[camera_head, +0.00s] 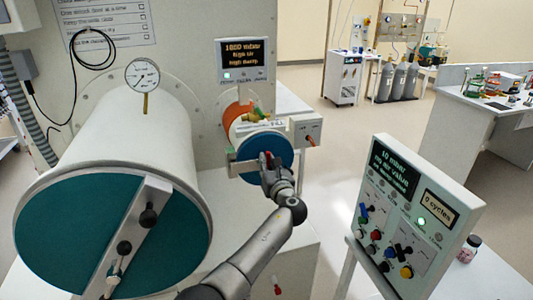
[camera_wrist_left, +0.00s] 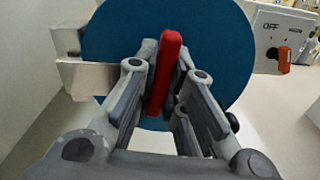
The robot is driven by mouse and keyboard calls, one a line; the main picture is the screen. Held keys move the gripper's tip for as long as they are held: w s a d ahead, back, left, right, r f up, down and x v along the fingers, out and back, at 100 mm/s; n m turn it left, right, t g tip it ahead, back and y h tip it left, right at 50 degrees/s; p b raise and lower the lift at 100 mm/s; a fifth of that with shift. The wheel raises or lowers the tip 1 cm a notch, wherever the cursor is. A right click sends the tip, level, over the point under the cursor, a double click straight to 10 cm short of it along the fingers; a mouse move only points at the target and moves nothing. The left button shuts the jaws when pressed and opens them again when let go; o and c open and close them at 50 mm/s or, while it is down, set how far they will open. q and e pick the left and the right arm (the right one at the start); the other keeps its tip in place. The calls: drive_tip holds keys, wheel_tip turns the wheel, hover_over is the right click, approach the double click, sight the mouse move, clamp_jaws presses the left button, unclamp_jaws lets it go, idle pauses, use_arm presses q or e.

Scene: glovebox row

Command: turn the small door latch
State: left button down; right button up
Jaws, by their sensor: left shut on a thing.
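The small antechamber's blue round door (camera_head: 250,143) is closed on its short cylinder, right of the large chamber in the head view. It fills the top middle of the left wrist view (camera_wrist_left: 210,50). The small door latch is a red bar (camera_wrist_left: 165,70) in front of this door, roughly upright with a slight tilt in the wrist view. My left gripper (camera_head: 268,165) is at the door's front. In the wrist view its fingers (camera_wrist_left: 160,90) are shut on the red latch, one on each side. The latch is mostly hidden by the gripper in the head view. My right gripper is not in view.
The large chamber (camera_head: 125,150), with a teal door and bar with black knobs, stands left. A tilted control panel (camera_head: 415,215) with switches stands right. A box with an orange switch (camera_wrist_left: 283,57) sits right of the small door. Open floor lies beyond.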

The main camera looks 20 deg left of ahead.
use_arm(q)
drive_tip(key=m+p, duration=0.2)
drive_tip(key=m, duration=0.1)
drive_tip(key=shift+r+m+p, duration=0.15)
drive_tip(key=shift+m+p, duration=0.6)
drive_tip(key=shift+m, duration=0.65)
drive_tip(key=shift+f+m, duration=0.2)
drive_tip(key=shift+m, duration=0.6)
drive_tip(key=c, duration=1.5)
unclamp_jaws()
drive_tip(key=shift+w, duration=0.1)
